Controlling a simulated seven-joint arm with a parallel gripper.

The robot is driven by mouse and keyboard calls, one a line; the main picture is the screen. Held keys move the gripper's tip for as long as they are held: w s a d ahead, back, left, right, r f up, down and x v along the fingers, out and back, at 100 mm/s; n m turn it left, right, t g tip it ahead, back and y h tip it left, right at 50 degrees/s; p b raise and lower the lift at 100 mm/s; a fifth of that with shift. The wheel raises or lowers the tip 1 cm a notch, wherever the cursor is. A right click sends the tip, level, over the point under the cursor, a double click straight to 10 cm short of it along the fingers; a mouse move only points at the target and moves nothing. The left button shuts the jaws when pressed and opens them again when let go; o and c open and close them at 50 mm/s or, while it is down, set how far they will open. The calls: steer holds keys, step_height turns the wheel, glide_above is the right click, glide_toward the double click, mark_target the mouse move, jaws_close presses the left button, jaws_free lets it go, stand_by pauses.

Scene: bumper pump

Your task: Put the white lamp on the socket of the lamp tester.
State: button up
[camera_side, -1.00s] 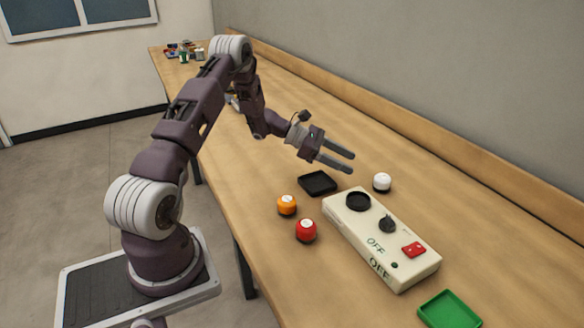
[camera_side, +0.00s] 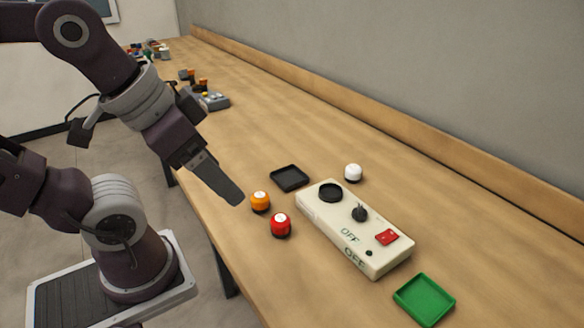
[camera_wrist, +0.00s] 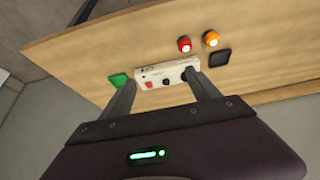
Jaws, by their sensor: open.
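The white lamp (camera_side: 353,172) stands upright on the bench behind the lamp tester (camera_side: 385,245), near its socket end; I cannot make it out in the wrist view. The tester is a long cream box with a round black socket (camera_side: 330,192), a black knob, a red switch and "OFF" lettering. The socket is empty. My gripper (camera_side: 236,197) is in the air left of the orange lamp, pointing down and right, well away from the white lamp. The wrist view shows its two fingers (camera_wrist: 160,80) spread with nothing held; the tester (camera_wrist: 155,77) shows beyond them.
An orange lamp (camera_side: 260,202) and a red lamp (camera_side: 281,225) stand left of the tester. A black tray (camera_side: 290,178) lies behind them, and a green tray (camera_side: 425,299) lies at the tester's right end. Clutter sits far back. A wall runs along the bench's rear.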

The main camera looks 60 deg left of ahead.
steer(key=n+g+y, duration=0.1)
steer(key=n, duration=0.3)
glide_above(353, 168)
steer(key=s+d, duration=0.4)
steer(key=s, duration=0.2)
step_height(353, 168, down, 12)
steer(key=shift+n+y, duration=0.3)
steer(key=shift+y, duration=0.1)
steer(key=x, duration=0.5)
steer(key=a+x, duration=0.1)
steer(key=x, duration=0.9)
steer(key=shift+w+a, duration=0.2)
steer(key=shift+a, duration=0.15)
steer(key=shift+c, duration=0.4)
